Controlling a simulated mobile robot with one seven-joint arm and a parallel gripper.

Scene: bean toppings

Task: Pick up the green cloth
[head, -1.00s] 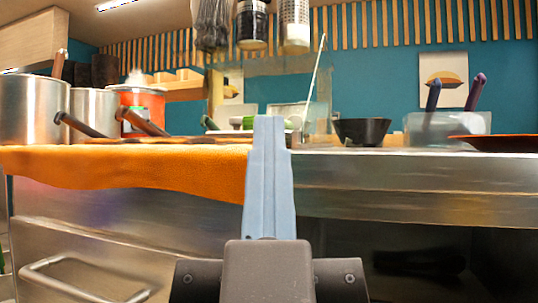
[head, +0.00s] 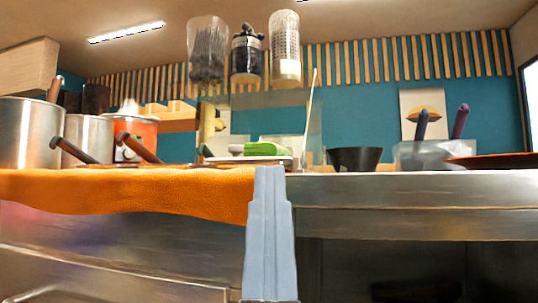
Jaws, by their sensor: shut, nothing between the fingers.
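A bright green bundle (head: 265,149) lies on a pale board or tray (head: 283,161) on the counter, just above my gripper tip in the head view. It may be the green cloth, but it is too small to be sure. The cloth that shows plainly is orange (head: 120,193) and hangs over the counter's front edge at the left. My gripper (head: 269,170) points up in front of the counter edge, by the orange cloth's right end. Its blue-grey fingers are together and empty, and apart from the green bundle.
Steel pots (head: 30,135) and an orange pot (head: 135,135) stand at the left, handles toward me. A black bowl (head: 355,159), a clear bin (head: 430,153) with utensils and a reddish plate (head: 495,160) are right. Jars (head: 247,55) hang above. The steel counter front (head: 420,195) blocks low down.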

